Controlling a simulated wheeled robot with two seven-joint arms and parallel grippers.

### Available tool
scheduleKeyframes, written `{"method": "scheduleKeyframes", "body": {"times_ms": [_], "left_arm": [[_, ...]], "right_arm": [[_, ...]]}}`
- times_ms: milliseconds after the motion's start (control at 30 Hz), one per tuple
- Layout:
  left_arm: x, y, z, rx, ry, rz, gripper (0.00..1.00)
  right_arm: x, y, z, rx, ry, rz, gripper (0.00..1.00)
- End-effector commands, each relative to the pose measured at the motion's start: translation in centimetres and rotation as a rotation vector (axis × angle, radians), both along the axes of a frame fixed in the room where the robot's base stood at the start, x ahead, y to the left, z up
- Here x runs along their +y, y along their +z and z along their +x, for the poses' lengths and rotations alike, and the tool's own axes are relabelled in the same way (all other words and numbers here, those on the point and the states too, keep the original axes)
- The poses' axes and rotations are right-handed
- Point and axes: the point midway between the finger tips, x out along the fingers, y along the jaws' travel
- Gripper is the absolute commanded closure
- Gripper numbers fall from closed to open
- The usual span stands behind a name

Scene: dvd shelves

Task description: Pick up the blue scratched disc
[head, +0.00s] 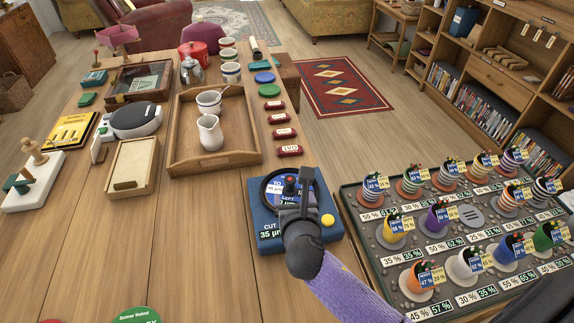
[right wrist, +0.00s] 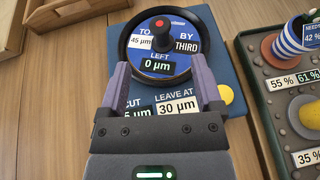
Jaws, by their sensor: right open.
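A blue machine (head: 263,230) stands on the wooden table near its right edge. A round blue disc-like face (right wrist: 181,63) sits inside its black ring (right wrist: 125,42), with a red knob (right wrist: 160,24) over it. Its labels read "TO 45 µm", "BY THIRD" and "LEFT 0 µm". I cannot make out scratches on it. My right gripper (right wrist: 162,80) is open. My left gripper is out of view.
A yellow button (head: 327,221) is on the machine's right. A dark tray (head: 362,225) of striped and coloured holders with percentage labels lies to the right. The table's front left is mostly clear.

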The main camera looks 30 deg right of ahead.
Motion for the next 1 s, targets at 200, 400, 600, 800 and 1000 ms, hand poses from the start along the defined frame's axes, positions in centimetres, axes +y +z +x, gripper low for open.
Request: {"method": "scheduleKeyframes", "body": {"times_ms": [200, 400, 600, 800, 1000], "left_arm": [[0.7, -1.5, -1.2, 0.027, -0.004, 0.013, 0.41], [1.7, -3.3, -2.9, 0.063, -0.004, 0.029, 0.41], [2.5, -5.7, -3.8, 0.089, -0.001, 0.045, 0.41], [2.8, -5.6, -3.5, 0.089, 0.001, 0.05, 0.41], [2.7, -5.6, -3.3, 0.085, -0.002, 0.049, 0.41]], "right_arm": [[-0.8, -1.4, 2.0, 0.001, -0.002, 0.001, 0.16], [-1.9, -3.0, 4.6, 0.003, -0.001, 0.002, 0.16], [-3.1, -4.7, 7.8, 0.002, -0.001, 0.003, 0.16], [-3.3, -4.4, 8.3, 0.0, 0.001, 0.002, 0.16], [-3.3, -4.4, 8.3, 0.0, 0.001, 0.002, 0.44]]}}
